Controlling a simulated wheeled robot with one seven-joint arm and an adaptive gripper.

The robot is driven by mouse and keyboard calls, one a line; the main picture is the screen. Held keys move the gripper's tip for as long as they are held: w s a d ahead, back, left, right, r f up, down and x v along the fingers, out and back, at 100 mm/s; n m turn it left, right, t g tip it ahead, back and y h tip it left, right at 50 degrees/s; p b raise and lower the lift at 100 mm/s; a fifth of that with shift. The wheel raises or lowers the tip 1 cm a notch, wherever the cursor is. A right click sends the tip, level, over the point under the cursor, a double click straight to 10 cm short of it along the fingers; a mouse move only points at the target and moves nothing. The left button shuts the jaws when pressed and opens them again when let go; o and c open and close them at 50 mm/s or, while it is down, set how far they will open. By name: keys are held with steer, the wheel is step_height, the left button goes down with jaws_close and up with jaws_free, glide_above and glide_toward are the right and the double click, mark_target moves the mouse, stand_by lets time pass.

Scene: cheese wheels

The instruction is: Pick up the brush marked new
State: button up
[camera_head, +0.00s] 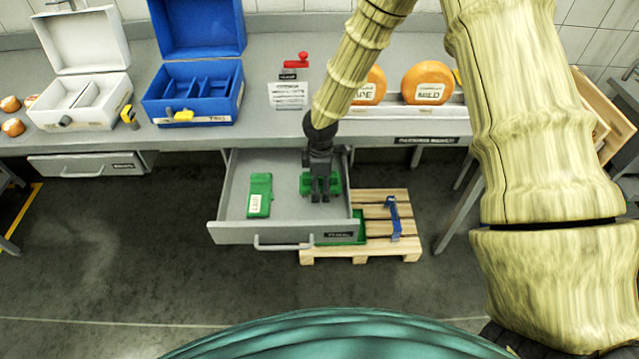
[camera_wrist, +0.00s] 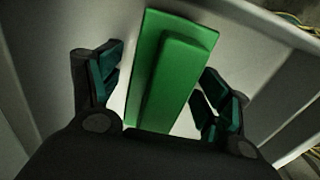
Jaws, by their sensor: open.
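An open drawer (camera_head: 230,185) under the bench holds two green brushes. The left brush (camera_head: 262,186) carries a pale label that is too small to read surely. The right brush (camera_head: 335,184) is partly hidden under my gripper (camera_head: 320,195), and no label on it can be seen. In the wrist view, this green brush (camera_wrist: 160,85) lies between the two fingers of my gripper (camera_wrist: 165,82), with no label in sight. My gripper is open, pointing down over it, with a finger on each side. I cannot tell whether the fingers touch it.
A wooden pallet (camera_head: 408,245) with a blue tool (camera_head: 393,217) and a green item (camera_head: 359,230) stands beside and below the drawer. A white case (camera_head: 75,115) and a blue case (camera_head: 205,115) stand open on the bench. Orange cheese wheels (camera_head: 428,76) stand behind my arm.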

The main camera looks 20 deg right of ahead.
steer(key=c, duration=1.3)
steer(key=shift+c, duration=0.2)
steer(key=shift+r, duration=0.1)
step_height(320, 180, up, 28)
steer(key=b, duration=0.3)
steer(key=shift+b, duration=0.35)
steer(key=o, duration=0.5)
steer(key=shift+c, duration=0.8)
